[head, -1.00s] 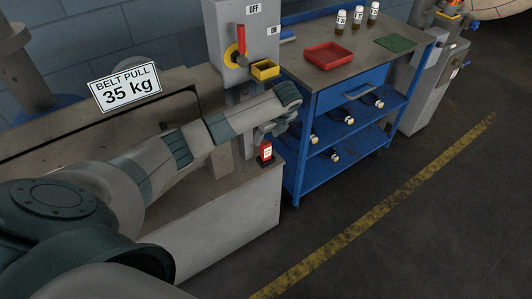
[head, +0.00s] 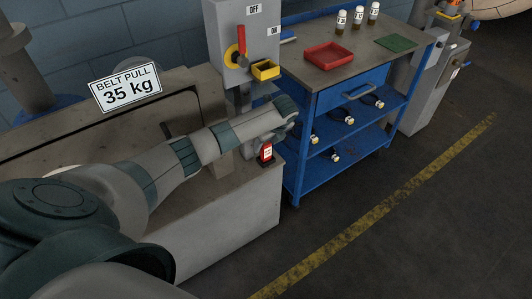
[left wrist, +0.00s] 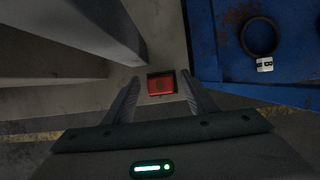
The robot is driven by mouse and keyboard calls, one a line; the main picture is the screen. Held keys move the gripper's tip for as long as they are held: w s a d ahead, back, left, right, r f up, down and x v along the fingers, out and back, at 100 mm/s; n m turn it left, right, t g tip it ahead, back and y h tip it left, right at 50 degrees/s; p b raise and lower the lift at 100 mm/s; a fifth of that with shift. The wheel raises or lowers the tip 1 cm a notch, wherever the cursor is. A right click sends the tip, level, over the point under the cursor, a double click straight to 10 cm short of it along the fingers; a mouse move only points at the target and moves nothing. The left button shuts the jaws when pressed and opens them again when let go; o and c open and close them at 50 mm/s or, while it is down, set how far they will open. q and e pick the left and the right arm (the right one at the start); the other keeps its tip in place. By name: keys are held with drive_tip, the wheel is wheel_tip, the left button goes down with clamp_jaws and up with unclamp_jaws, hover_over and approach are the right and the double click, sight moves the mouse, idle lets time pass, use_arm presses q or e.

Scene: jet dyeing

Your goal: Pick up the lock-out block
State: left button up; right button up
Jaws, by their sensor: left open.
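The lock-out block (head: 266,153) is a small red block with a white label and a dark base. It stands at the right end of the grey ledge (head: 225,200), beside the blue cart. In the left wrist view the red block (left wrist: 161,84) shows from above, between and a little beyond the fingers. My left gripper (left wrist: 159,90) is open, with one finger on each side of it in the picture. In the head view my left gripper (head: 268,140) is over the block, its fingers partly hidden. I cannot tell whether the fingers touch it. My right gripper is not in view.
The blue cart (head: 320,172) stands close to the right of the ledge, with a red tray (head: 330,56) and several bottles on top. Open floor lies front right.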

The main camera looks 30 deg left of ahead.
use_arm(q)
drive_tip(key=shift+a+f, duration=0.1)
drive_tip(key=shift+f, duration=0.15)
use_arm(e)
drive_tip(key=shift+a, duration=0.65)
use_arm(q)
drive_tip(key=shift+c, duration=0.7)
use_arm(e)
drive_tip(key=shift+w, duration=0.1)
use_arm(q)
drive_tip(key=c, duration=1.1)
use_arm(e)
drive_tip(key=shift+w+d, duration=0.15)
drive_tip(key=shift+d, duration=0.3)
use_arm(q)
drive_tip(key=shift+r, duration=0.1)
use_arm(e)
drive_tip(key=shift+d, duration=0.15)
